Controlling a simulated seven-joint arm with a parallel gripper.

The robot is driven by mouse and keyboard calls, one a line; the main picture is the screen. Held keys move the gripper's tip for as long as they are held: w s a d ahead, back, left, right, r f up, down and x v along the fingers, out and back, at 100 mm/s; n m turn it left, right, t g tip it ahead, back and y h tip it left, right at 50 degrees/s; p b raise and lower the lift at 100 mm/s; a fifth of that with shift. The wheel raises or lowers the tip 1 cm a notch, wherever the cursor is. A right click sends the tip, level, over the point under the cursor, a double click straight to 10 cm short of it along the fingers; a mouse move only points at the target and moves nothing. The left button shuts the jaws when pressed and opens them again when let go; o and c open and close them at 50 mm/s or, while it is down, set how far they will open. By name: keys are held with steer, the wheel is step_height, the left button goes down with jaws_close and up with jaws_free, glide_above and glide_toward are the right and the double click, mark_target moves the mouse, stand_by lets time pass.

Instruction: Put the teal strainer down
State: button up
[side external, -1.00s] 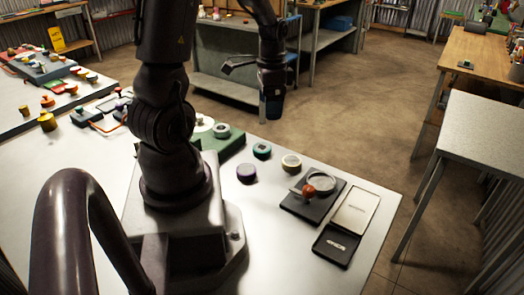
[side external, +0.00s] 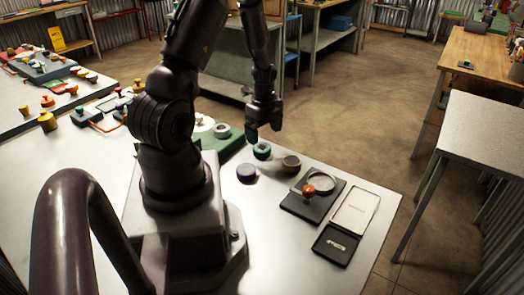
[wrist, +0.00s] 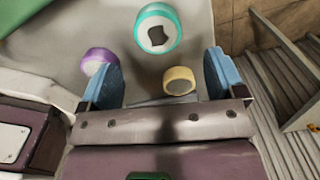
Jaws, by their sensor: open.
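The teal strainer (side external: 262,150) is a round teal piece with a pale inner ring and a dark centre. It sits on the metal table (side external: 190,275), apart from its neighbours; in the wrist view it shows at the top (wrist: 147,12). My gripper (side external: 264,131) is above and close to it in the side view. The wrist view shows the two blue fingers (wrist: 162,75) wide apart with nothing held between them. The strainer lies beyond the fingertips there. The exact height of the fingers above it cannot be told.
A purple round piece (side external: 246,173) and a yellow-rimmed one (side external: 290,164) stand close by. A dark pad with an orange-knobbed stamp (side external: 309,189) and an open case (side external: 354,210) lie to the right. A green block (side external: 233,142) is behind left. The table's far edge is near.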

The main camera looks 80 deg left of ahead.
mark_target(263, 148)
steer(key=shift+s+a+f, duration=0.1)
steer(key=shift+f, duration=2.9)
steer(key=c, duration=1.1)
steer(key=shift+r, duration=0.1)
